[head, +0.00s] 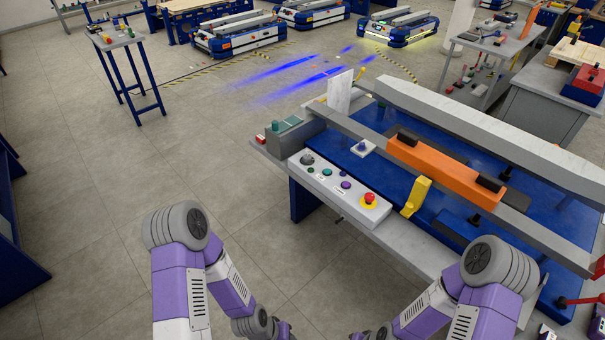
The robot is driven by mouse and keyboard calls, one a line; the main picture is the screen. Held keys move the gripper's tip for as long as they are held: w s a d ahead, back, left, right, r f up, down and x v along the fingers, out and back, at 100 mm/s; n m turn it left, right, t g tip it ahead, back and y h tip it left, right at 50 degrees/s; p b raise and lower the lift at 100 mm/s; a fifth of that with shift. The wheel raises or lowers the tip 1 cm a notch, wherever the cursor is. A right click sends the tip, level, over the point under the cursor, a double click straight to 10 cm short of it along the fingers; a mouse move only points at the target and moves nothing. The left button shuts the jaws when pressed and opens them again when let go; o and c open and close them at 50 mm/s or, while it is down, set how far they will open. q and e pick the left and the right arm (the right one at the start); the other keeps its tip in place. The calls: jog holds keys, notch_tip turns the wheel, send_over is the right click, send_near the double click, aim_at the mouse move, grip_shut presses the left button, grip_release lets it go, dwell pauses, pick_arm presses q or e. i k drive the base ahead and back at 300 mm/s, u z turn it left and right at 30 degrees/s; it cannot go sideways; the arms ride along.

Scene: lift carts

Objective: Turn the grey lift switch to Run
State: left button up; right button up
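A light control panel (335,193) sits on the near left corner of the blue lift cart. A round dark grey knob (307,159), which looks like the grey lift switch, is at the panel's left end. Its setting and the small labels are too small to read. My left arm (190,260) and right arm (480,280) come up from the bottom of the head view, both short of the panel.
The panel also carries a green button (327,172), a purple button (346,184) and a red emergency stop (369,198). A yellow bracket (415,197) and an orange block (440,167) are to the right. Open floor (110,210) lies to the left.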

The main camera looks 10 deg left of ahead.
aim_at(308, 158)
jog(key=u, duration=0.55)
jog(key=i, duration=0.45)
jog(key=u, duration=0.4)
